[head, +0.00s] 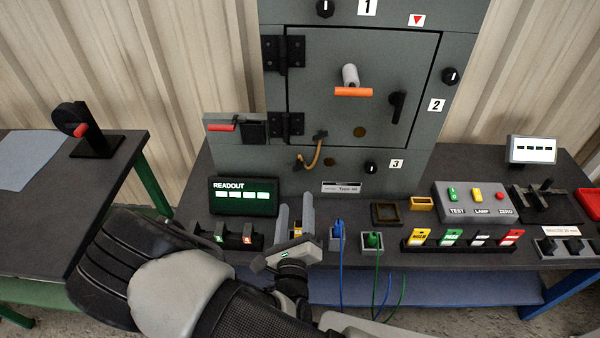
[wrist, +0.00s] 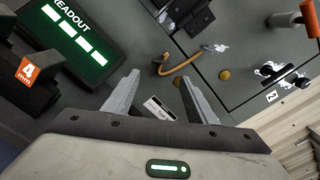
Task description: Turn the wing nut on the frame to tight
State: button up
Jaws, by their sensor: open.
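The grey enclosure (head: 230,155) stands at the back of the bench, its door (head: 330,90) shut in the frame. Small black knobs sit on the frame: one at the top (head: 325,8), one at right (head: 449,76), one below the door (head: 371,167). They are too small to tell which is the wing nut or how tight it is. A black handle (head: 397,105) is at the door's right edge. My gripper (head: 295,218) is open and empty, low in front of the enclosure. In the wrist view its fingers (wrist: 158,80) stand apart, touching nothing I can see.
The readout (head: 244,196) is left of my gripper. Sockets with blue (head: 338,232) and green (head: 372,240) plugs stand at right. A side table (head: 40,230) is at left.

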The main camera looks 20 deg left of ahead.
aim_at(299, 169)
jog(key=b+x, duration=0.1)
jog(key=x, duration=1.1)
jog(key=shift+w+b, duration=0.35)
jog(key=c, duration=1.1)
